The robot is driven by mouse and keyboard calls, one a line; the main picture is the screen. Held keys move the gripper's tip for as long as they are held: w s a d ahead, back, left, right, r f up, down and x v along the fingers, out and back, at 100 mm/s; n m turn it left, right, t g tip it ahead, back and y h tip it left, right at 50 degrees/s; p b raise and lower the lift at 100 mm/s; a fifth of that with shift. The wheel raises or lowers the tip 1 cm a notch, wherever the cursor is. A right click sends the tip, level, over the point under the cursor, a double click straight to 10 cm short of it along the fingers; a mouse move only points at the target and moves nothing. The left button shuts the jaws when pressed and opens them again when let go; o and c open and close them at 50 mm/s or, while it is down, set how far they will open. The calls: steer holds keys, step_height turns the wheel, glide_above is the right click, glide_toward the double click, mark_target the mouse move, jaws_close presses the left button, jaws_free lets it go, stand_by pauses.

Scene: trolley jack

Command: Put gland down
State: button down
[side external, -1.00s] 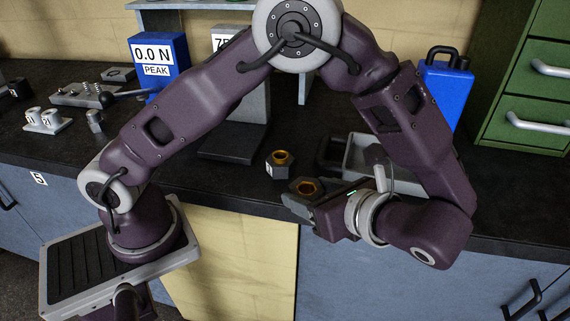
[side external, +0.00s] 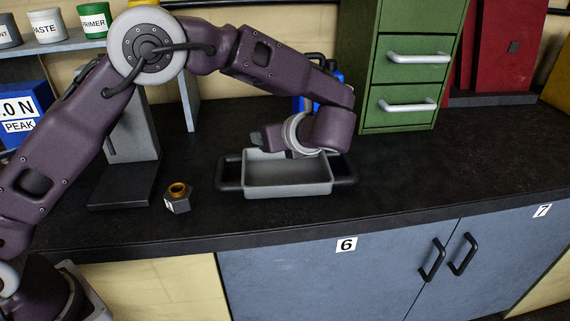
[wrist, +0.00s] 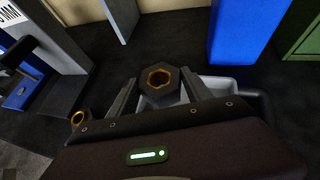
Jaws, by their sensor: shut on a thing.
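My gripper (wrist: 160,88) is shut on a gland (wrist: 141,78), a dark hexagonal piece with a gold-coloured ring inside. In the wrist view it sits between the two fingers with its opening showing. In the side view my gripper (side external: 262,138) is above the back left part of a grey tray; the held gland cannot be made out there. A second, similar gland (side external: 178,203) stands on the bench left of the tray, and it also shows at lower left in the wrist view (wrist: 80,117).
The grey tray (side external: 290,190) has black handles at both ends. A blue container (wrist: 240,30) stands behind it, near a green drawer cabinet (side external: 395,118). A grey stand with a dark base (side external: 122,192) is at left. The bench right of the tray is clear.

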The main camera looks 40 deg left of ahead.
mark_target(275, 180)
steer(key=f, duration=0.9)
steer(key=shift+w+a+f, duration=0.2)
steer(key=shift+w+f, duration=0.1)
steer(key=shift+w, duration=0.1)
steer(key=shift+c, duration=2.2)
jaws_free()
steer(key=shift+f, duration=0.15)
